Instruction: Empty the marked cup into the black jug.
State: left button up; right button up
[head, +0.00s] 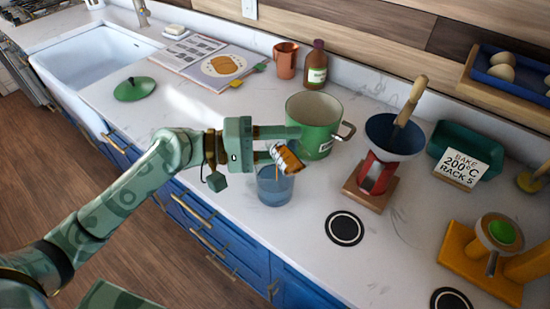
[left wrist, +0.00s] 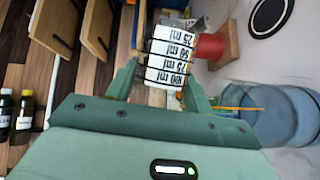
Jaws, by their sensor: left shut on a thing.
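My left gripper (head: 268,145) is shut on the marked cup (head: 287,158), a small cup with orange showing at it. In the left wrist view the cup (left wrist: 168,55) is white with black bands and printed 25 to 100 ml marks, held between the fingers. The cup is tipped over a clear blue container (head: 274,188) on the counter, which also shows in the left wrist view (left wrist: 280,117). A thin orange streak runs between cup and container, looking like poured liquid. I make out no black jug. My right gripper is not in view.
A green pot (head: 314,130) stands just behind the cup. A red stand with a dark funnel (head: 376,175) is to its right. A black round coaster (head: 344,228) lies in front on the white counter (head: 290,245). A copper mug (head: 285,60) and brown bottle (head: 316,68) stand behind.

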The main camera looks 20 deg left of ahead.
aim_at(276, 161)
pick_arm(q)
jog(key=shift+w+a+r+n+h+b, duration=0.2)
jog(key=shift+n+h+b, duration=0.25)
jog(key=shift+n, duration=0.55)
dwell(0.8)
